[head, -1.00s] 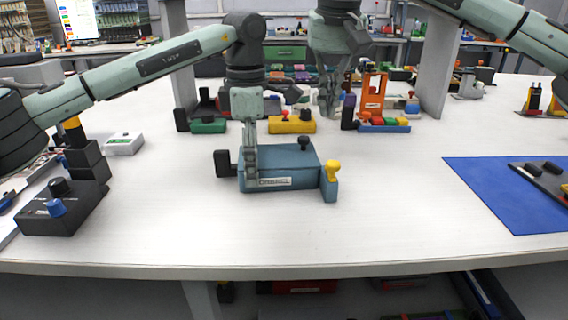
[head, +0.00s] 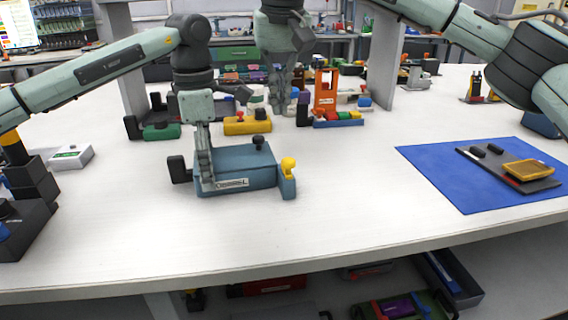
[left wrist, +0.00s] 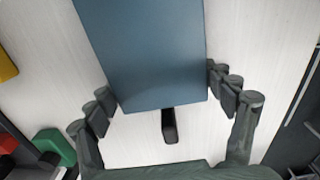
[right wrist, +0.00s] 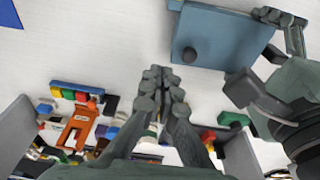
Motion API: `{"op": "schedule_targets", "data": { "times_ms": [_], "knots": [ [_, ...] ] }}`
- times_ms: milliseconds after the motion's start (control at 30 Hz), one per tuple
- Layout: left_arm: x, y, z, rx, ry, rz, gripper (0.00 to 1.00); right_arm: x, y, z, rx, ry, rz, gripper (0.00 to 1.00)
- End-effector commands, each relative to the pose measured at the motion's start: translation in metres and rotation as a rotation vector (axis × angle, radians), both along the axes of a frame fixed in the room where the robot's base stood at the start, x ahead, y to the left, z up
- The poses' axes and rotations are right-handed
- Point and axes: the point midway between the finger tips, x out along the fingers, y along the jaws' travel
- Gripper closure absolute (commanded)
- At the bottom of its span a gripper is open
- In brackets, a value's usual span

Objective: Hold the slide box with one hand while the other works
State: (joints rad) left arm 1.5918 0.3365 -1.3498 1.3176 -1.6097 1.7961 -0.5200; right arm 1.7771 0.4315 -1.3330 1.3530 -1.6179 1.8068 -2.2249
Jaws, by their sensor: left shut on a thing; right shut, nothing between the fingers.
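The slide box (head: 240,167) is a blue-grey box on the white table, with a label on its front and a dark knob (head: 258,143) on top. A dark handle juts from its left end, and a yellow knob (head: 288,163) tops a block at its right end. My left gripper (head: 206,170) is shut on the box near its left end, and the left wrist view shows its fingers on both sides of the box (left wrist: 150,55). My right gripper (head: 283,110) is shut and empty, pointing down behind the box. In the right wrist view its fingertips (right wrist: 160,75) are apart from the box (right wrist: 222,38).
Behind the box stand a yellow block (head: 246,126), a green block (head: 161,131) and an orange stand (head: 326,92). A blue mat (head: 430,172) at right bears a dark tray with a yellow piece. The table front is clear.

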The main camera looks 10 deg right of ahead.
Motion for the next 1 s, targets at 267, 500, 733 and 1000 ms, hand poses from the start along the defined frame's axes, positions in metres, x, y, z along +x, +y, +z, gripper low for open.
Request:
{"op": "schedule_targets", "data": {
  "times_ms": [267, 500, 733, 1000],
  "knots": [
    [0.0, 0.0, 0.0, 0.0, 0.0, 0.001, 0.56, 0.0, 0.0, 0.0, 0.0, 0.0, 0.0, 1.0],
    [0.0, 0.0, 0.0, 0.0, 0.0, 0.001, 0.56, -0.001, 0.0, 0.001, 0.002, 0.001, -0.005, 1.0],
    [0.0, 0.0, 0.0, 0.0, 0.0, 0.001, 0.56, -0.047, 0.004, 0.017, 0.046, 0.065, -0.183, 1.0],
    [0.0, 0.0, 0.0, 0.0, 0.0, 0.0, 0.56, -0.118, 0.001, 0.03, 0.057, 0.174, -0.462, 1.0]
  ]
}}
